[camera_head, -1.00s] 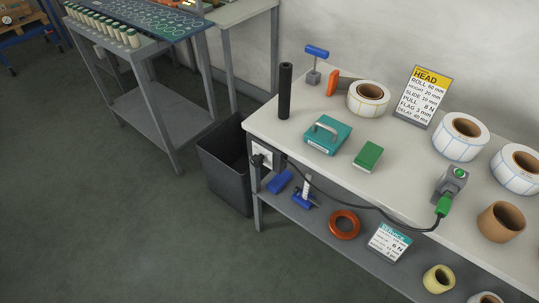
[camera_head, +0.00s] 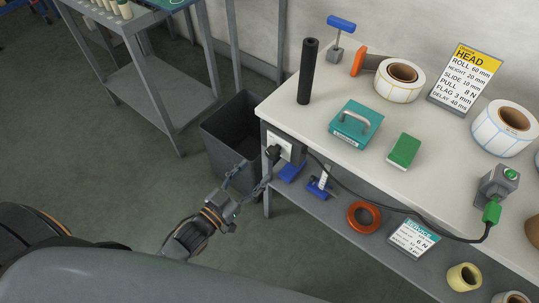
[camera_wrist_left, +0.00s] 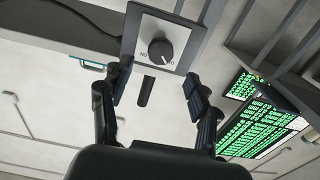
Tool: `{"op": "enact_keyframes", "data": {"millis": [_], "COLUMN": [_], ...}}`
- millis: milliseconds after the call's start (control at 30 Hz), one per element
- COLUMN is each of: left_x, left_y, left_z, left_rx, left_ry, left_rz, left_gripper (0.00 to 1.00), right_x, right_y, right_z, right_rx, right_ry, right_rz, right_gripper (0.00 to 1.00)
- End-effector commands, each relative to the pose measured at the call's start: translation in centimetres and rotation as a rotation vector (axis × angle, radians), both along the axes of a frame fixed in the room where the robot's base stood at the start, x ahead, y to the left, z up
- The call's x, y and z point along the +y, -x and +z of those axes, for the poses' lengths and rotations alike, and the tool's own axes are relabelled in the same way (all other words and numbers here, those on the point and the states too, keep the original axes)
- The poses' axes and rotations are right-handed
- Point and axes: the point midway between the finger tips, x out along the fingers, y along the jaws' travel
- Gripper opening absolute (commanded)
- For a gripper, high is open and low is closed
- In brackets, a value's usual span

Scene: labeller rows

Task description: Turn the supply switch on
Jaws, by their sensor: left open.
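The supply switch is a black rotary knob on a white plate in a grey box (camera_head: 284,146), fixed at the end of the bench below its top. In the left wrist view the knob (camera_wrist_left: 160,50) faces me, with small upside-down lettering on its plate; I cannot tell its setting for sure. My left gripper (camera_head: 251,178) is beside the bench end, just short of the knob. Its open fingers, also in the left wrist view (camera_wrist_left: 157,88), are empty, with the knob beyond the gap between them and not visibly touched. My right gripper is not in view.
A black bin (camera_head: 225,125) stands behind the gripper at the bench end. The bench top (camera_head: 290,105) holds a black cylinder (camera_head: 308,70), a teal block (camera_head: 356,123) and label rolls.

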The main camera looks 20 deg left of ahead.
Motion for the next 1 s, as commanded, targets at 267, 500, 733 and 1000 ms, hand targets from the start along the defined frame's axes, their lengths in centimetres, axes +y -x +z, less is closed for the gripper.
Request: {"op": "enact_keyframes", "data": {"millis": [267, 500, 733, 1000], "left_x": [-1.8, -2.5, -2.6, -2.6], "left_y": [-5.2, -7.0, -7.2, -7.1], "left_z": [0.0, -0.1, -0.1, -0.1], "left_rx": [-0.001, 0.002, 0.002, 0.002], "left_ry": [0.000, -0.001, -0.001, -0.001], "left_rz": [0.001, 0.001, 0.001, 0.001], "left_gripper": [0.61, 0.61, 0.61, 0.20], "right_x": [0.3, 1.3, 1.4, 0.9], "right_y": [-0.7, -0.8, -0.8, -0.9], "right_z": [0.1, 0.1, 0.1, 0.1], "right_rx": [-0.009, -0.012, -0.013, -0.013], "right_ry": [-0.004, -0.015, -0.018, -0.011], "right_rz": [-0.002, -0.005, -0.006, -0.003], "right_gripper": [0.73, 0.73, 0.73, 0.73]}}
